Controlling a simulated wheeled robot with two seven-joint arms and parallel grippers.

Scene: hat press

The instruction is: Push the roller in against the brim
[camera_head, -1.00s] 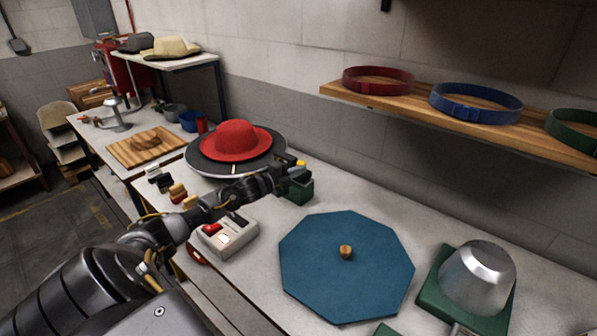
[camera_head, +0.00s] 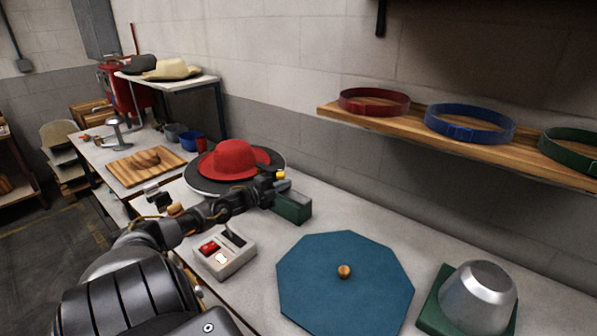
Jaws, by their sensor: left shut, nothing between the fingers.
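The red hat (camera_head: 232,158) sits brim down on a dark round turntable (camera_head: 205,186). A small yellow piece (camera_head: 281,175), which looks like the top of the roller, stands at the right edge of the brim; whether it touches the brim is unclear. A green block-shaped base (camera_head: 293,208) sits just right of it on the bench. My left gripper (camera_head: 273,182) is shut and empty, right beside the yellow piece, and hides part of it and of the brim's edge. My right gripper is not in view.
A control box (camera_head: 226,252) with a red switch lies below my left arm. A blue octagonal board (camera_head: 335,285) with a wooden knob and a metal dome (camera_head: 480,292) lie to the right. A shelf (camera_head: 440,138) with coloured bands hangs on the wall.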

